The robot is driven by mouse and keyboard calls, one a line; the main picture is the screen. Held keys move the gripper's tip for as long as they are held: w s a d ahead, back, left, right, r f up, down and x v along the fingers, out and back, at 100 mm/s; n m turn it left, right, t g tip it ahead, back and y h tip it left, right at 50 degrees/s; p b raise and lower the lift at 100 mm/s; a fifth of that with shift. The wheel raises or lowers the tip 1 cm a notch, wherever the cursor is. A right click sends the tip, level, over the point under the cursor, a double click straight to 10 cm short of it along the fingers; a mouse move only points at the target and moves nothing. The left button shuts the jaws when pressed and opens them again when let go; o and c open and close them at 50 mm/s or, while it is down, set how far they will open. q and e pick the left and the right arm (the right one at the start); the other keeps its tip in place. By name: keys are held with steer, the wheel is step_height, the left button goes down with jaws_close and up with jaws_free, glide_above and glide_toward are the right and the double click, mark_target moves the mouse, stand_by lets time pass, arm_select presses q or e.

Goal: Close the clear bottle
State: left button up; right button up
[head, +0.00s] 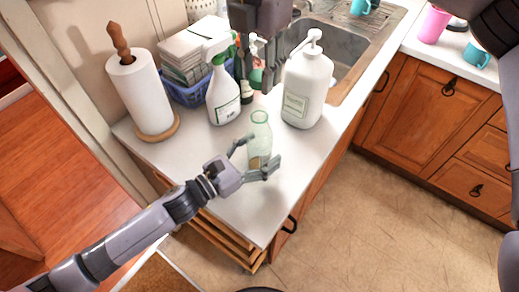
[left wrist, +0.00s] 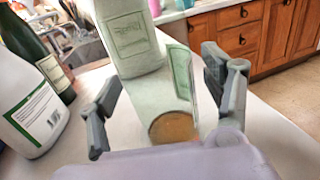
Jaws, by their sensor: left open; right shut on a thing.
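The clear bottle (head: 261,132), of pale green see-through glass, stands upright on the white counter. It also shows in the left wrist view (left wrist: 181,76), with a brown round patch low on it. My left gripper (head: 257,157) is open, with its fingers on either side of the bottle's lower part; whether they touch it cannot be told. My right gripper (head: 255,84) points down above and behind the bottle, shut on a small green thing (head: 256,76), perhaps the bottle's cap. Its fingers partly hide that thing.
A white pump bottle (head: 306,90) stands close right of the clear bottle, a white spray bottle (head: 223,95) to its left. A dark green bottle (left wrist: 47,58) stands behind. A paper towel roll (head: 139,92), blue basket (head: 190,93) and sink (head: 335,52) surround them. The front counter is clear.

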mark_target(260, 110)
arm_select(q)
jaws_close()
arm_select(e)
steer(key=shift+f, duration=2.5)
